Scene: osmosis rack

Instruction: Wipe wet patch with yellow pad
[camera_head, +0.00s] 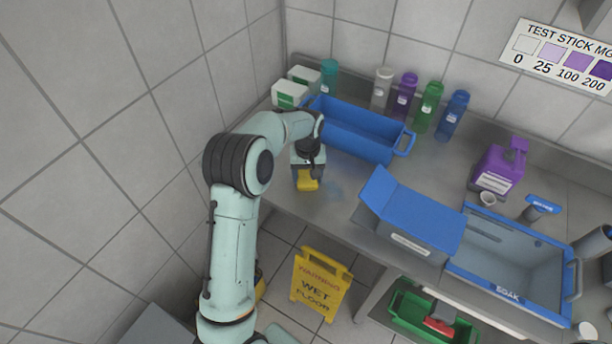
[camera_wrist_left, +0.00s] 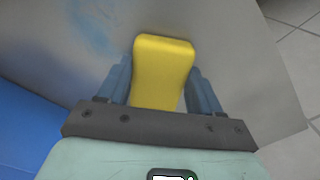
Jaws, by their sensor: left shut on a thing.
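My left gripper (camera_head: 307,172) is shut on the yellow pad (camera_head: 307,183), low over the left part of the steel bench. In the left wrist view the pad (camera_wrist_left: 163,70) sits between the two blue fingers of the gripper (camera_wrist_left: 162,85). The wet patch (camera_head: 335,190) is a faint bluish smear on the bench, just right of the pad. In the left wrist view the patch (camera_wrist_left: 95,35) lies to the left of the pad. I cannot tell whether the pad touches the bench. My right gripper is not in view.
A blue tray (camera_head: 408,146) stands behind the pad. A blue-lidded box (camera_head: 405,243) and the soak bin (camera_head: 555,312) are to the right. Several bottles, including a green one (camera_head: 427,108), line the wall. A yellow wet-floor sign (camera_head: 320,285) stands below the bench's front edge.

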